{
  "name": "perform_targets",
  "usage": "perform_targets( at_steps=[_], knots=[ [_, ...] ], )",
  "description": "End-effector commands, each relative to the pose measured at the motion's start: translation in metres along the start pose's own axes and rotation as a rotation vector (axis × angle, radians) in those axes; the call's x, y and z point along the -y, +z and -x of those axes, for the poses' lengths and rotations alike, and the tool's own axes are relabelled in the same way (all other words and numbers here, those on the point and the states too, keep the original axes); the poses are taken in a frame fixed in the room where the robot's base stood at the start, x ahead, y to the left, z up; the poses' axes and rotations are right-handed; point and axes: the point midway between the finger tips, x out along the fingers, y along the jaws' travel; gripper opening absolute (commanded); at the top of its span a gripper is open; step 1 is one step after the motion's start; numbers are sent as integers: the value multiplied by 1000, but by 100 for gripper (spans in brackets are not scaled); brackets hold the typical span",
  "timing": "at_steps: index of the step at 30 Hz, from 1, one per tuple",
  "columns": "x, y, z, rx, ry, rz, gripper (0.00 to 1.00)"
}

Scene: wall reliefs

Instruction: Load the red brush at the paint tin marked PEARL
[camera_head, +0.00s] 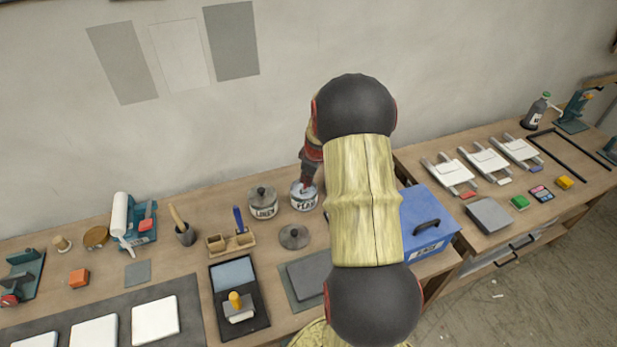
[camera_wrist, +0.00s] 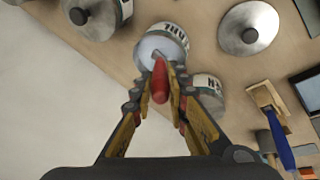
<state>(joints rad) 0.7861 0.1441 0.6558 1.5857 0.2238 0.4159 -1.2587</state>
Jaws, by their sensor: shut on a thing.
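The red brush (camera_wrist: 160,86) is held between the fingers of my gripper (camera_wrist: 158,92), with its handle toward the wrist camera. In the head view the red brush (camera_head: 306,184) points down into the mouth of an open tin (camera_head: 303,204). The part of that tin's label that shows reads like PEARL. In the wrist view the tin (camera_wrist: 172,32) shows pale paint, and the brush's end lies over that paint. I cannot tell how deep the bristles are. In the head view my gripper (camera_head: 309,168) is above the tin, partly behind my arm.
Another lidded tin (camera_wrist: 100,15) shows in the wrist view. A loose lid (camera_head: 294,237), a holder with a blue brush (camera_head: 238,219) and a blue box (camera_head: 428,213) are nearby. The wall is close behind.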

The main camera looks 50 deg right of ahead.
Motion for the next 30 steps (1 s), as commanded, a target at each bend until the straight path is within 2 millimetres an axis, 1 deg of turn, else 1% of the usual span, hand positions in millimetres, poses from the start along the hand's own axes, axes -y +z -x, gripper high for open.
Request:
perform_targets(
  at_steps=[30],
  knots=[
    [2,2,-9,0,0,0,0]
  ],
)
